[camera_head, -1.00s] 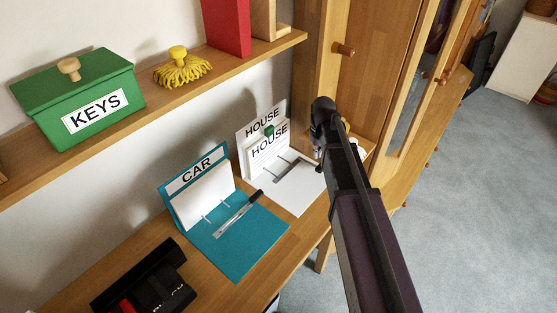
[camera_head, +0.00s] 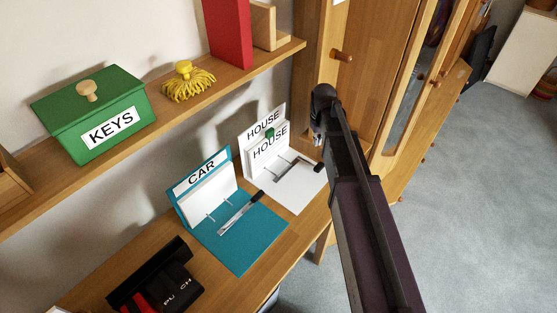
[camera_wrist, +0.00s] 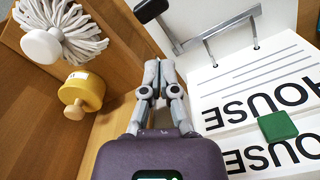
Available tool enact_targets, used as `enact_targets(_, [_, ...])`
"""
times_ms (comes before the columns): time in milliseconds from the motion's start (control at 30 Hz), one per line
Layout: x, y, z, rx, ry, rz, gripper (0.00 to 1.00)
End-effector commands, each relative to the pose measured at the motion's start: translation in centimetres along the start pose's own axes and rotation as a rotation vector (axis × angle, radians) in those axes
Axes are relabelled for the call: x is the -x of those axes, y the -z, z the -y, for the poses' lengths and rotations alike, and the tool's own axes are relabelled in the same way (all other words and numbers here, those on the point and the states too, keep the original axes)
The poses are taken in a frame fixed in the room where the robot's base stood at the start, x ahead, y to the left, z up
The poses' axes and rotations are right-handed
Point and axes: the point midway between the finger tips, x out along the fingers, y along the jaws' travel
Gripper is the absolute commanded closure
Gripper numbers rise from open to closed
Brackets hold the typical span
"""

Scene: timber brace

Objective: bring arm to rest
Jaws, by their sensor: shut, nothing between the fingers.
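My gripper (camera_wrist: 158,78) shows in the wrist view with its grey fingers together and nothing between them. In the head view my dark arm reaches from the lower right toward the back of the desk, and its wrist end hides most of the gripper. The white HOUSE binder (camera_head: 297,190) stands open on the desk just left of the arm's end. In the wrist view its page (camera_wrist: 245,85) lies to the right of the fingers, with a green piece (camera_wrist: 277,126) on it. I cannot tell the exact gap between fingers and binder.
The teal CAR binder (camera_head: 245,242) and a black-and-red punch (camera_head: 160,280) are on the desk (camera_head: 130,245). A green KEYS box (camera_head: 95,110) and yellow tassel item (camera_head: 188,85) sit on the shelf. A yellow knobbed object (camera_wrist: 80,92) and white-stranded item (camera_wrist: 60,35) lie left of my fingers. Open floor (camera_head: 470,200) is right.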

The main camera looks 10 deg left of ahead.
Motion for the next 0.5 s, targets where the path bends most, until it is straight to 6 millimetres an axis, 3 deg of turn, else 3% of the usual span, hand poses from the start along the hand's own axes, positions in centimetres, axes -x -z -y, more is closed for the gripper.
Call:
enact_targets(367, [0.1,0.0,0.0,0.0,0.0,0.0,1.0])
enact_targets(500, [0.2,-1.0,-0.2,-0.017,0.0,0.0,1.0])
